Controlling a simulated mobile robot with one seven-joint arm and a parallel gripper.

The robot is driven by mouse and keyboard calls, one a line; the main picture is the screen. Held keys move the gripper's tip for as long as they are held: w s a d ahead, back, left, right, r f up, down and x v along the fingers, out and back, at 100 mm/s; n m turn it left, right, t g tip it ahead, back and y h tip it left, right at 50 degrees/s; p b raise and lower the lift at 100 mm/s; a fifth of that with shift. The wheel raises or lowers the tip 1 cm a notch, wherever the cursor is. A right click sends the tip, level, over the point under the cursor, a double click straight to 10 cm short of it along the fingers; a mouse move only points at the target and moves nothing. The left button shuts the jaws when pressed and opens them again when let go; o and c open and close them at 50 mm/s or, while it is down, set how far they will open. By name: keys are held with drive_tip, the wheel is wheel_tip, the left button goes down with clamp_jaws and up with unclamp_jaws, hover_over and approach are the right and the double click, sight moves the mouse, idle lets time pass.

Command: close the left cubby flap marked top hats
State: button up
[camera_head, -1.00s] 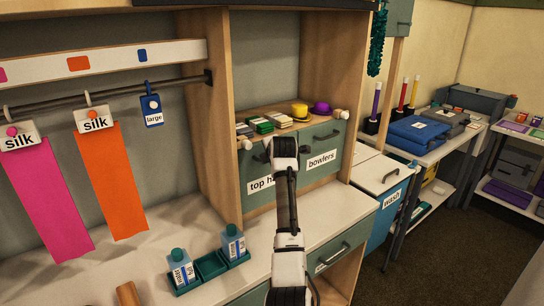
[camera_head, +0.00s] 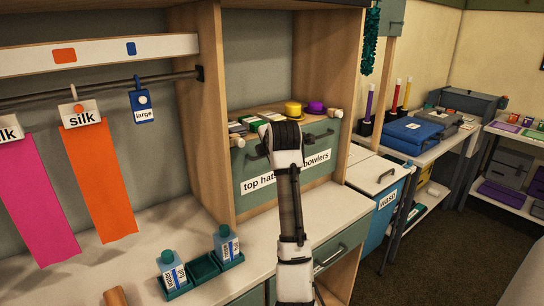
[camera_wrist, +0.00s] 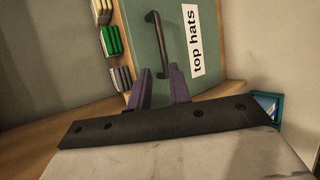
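The left cubby flap (camera_head: 246,172) is grey-green, with a dark bar handle and a white "top hats" label (camera_head: 259,184). It stands upright, roughly in line with the "bowlers" flap (camera_head: 325,140) to its right; I cannot tell whether it is fully shut. In the head view my gripper (camera_head: 280,138) is in front of the meeting of the two flaps, its fingers hidden behind the wrist. In the wrist view my gripper (camera_wrist: 161,74) has two purple fingers apart, pointing at the flap (camera_wrist: 145,50). The lower end of the handle (camera_wrist: 156,35) shows near the fingertips; contact is unclear.
Cloth stacks, a yellow hat (camera_head: 293,108) and a purple hat (camera_head: 315,107) sit on the cubby's top. Below is a pale counter (camera_head: 215,290) with a teal bottle tray (camera_head: 204,268). Silks hang at left. A "wash" bin (camera_head: 385,205) stands right.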

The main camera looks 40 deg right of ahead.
drive_tip(key=v, duration=0.4)
drive_tip(key=shift+d+f+b, duration=0.1)
drive_tip(key=shift+f+b, duration=0.05)
drive_tip(key=shift+b, duration=0.25)
